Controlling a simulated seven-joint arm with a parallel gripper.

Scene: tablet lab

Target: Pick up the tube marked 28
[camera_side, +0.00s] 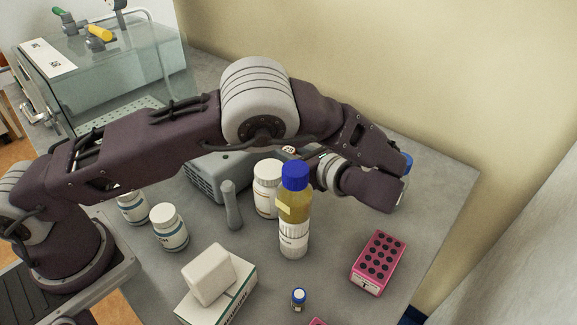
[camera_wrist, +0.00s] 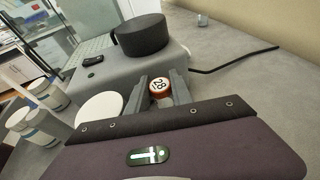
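The tube marked 28 shows in the wrist view as a round white cap top (camera_wrist: 158,86) with a dark "28" and an orange-brown rim. My gripper (camera_wrist: 162,84) has one grey finger on each side of it, and I see no clear gap between the fingers and the cap, so it looks shut on the tube. In the side view the small "28" label (camera_side: 289,150) shows just behind the blue-capped bottle. My gripper (camera_side: 305,158) is mostly hidden there by that bottle and my wrist. The tube's body and lower end are hidden.
The bottle of yellow liquid (camera_side: 293,215) and a white-capped bottle (camera_side: 267,193) stand close by my gripper. A grey device (camera_side: 205,178) with a black round top (camera_wrist: 140,36) is behind. A pink rack (camera_side: 377,262) sits right. White boxes (camera_side: 215,290) and a small vial (camera_side: 298,298) are in front.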

